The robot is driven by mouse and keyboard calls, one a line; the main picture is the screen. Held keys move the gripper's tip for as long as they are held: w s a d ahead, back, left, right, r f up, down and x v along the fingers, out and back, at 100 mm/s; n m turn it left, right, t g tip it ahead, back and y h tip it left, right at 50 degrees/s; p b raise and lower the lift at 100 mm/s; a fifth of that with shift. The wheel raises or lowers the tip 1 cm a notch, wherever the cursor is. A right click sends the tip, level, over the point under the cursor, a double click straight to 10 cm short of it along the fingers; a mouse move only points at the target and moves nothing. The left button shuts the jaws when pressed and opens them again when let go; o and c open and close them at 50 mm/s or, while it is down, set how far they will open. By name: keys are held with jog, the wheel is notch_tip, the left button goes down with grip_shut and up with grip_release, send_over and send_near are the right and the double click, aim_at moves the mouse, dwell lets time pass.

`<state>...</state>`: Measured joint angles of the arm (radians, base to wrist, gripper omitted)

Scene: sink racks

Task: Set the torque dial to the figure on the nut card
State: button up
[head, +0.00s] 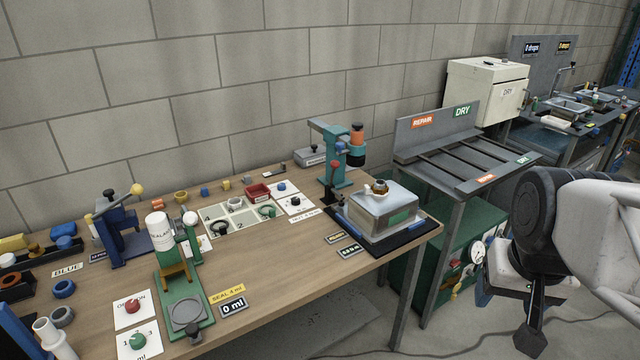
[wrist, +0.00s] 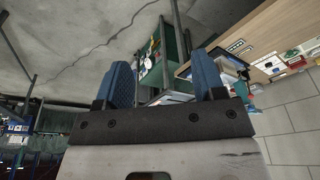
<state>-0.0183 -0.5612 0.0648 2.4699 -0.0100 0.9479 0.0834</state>
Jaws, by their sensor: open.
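A white card with a black knob (head: 294,202) lies on the wooden bench, left of the teal press; it looks like the torque dial, but its marks are too small to read. A small white label (head: 304,216) at its front edge appears to be the nut card; its figure is not clearly legible. My gripper (head: 510,314) is at the right of the head view, off the bench and well away from the dial. In the wrist view its two blue-padded fingers (wrist: 164,82) stand apart with nothing between them.
The teal press (head: 345,150) and a metal box (head: 382,212) on a black mat stand right of the dial. Cards with a red knob (head: 133,306) and a green knob (head: 138,341) lie at front left. A grey rack (head: 465,165) stands beyond the bench's right end.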

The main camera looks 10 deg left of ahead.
jog(key=w+a+r+m, duration=0.15)
jog(key=w+a, duration=0.25)
jog(key=w, duration=0.6)
jog(key=w+a+r+m, duration=0.1)
jog(key=w+a+r, duration=0.25)
jog(key=w, duration=0.75)
jog(key=m+g, duration=0.3)
jog(key=m, duration=0.3)
send_over(295, 199)
jog(key=f, duration=2.7)
jog(key=shift+d+f, duration=0.2)
jog(key=shift+d, duration=0.1)
jog(key=shift+a+f, duration=0.2)
jog(key=shift+a, duration=0.05)
jog(key=shift+f, duration=0.1)
jog(key=shift+f, duration=3.8)
